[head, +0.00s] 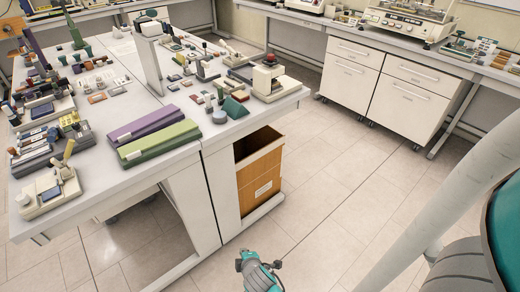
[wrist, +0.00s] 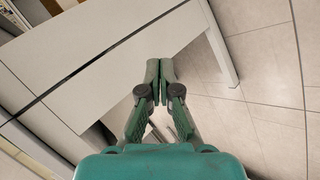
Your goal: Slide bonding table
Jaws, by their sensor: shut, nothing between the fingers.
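A long white workbench (head: 215,135) stands at left in the head view, loaded with devices, and a seam runs across its top. I cannot tell whether it is the bonding table. In the wrist view a bare pale tabletop (wrist: 115,65) crosses from lower left to upper middle, with a dark seam and a white leg (wrist: 225,60). My gripper (wrist: 158,76) is shut and empty, with its green fingertips together over the table's edge in the picture. Whether they touch it is unclear.
A wooden bin (head: 258,172) stands under the workbench's right end. White drawer cabinets (head: 375,85) sit under a back bench (head: 480,62) carrying more devices. The tiled floor (head: 335,175) between the benches is clear.

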